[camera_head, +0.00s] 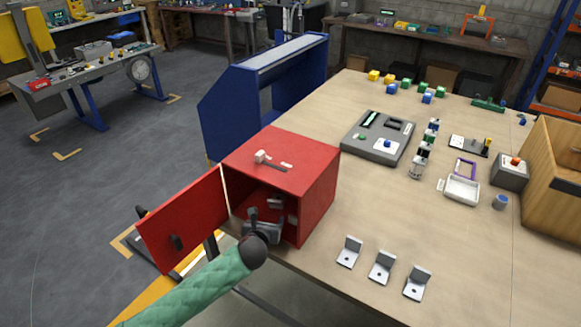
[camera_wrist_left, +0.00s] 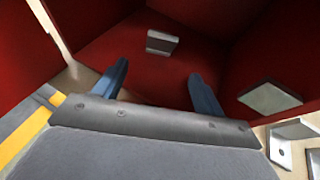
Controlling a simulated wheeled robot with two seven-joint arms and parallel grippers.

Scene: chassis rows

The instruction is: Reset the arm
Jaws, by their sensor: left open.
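My left gripper (camera_head: 264,207) is open at the mouth of a red cabinet (camera_head: 315,185), with its arm in a green sleeve coming in from the lower left. In the left wrist view its two blue-grey fingers (camera_wrist_left: 158,75) are spread apart with nothing between them, pointing into the red interior. A small grey block (camera_wrist_left: 162,42) lies ahead of the fingers, and a pale grey plate (camera_wrist_left: 270,97) is to their right. The cabinet's red door (camera_head: 190,222) stands open to the left of the arm. My right gripper is not in view.
The cabinet stands at the left edge of a wooden table (camera_head: 340,215). Several metal brackets (camera_head: 381,267) lie to its right near the front edge. Open floor (camera_head: 95,215) lies left.

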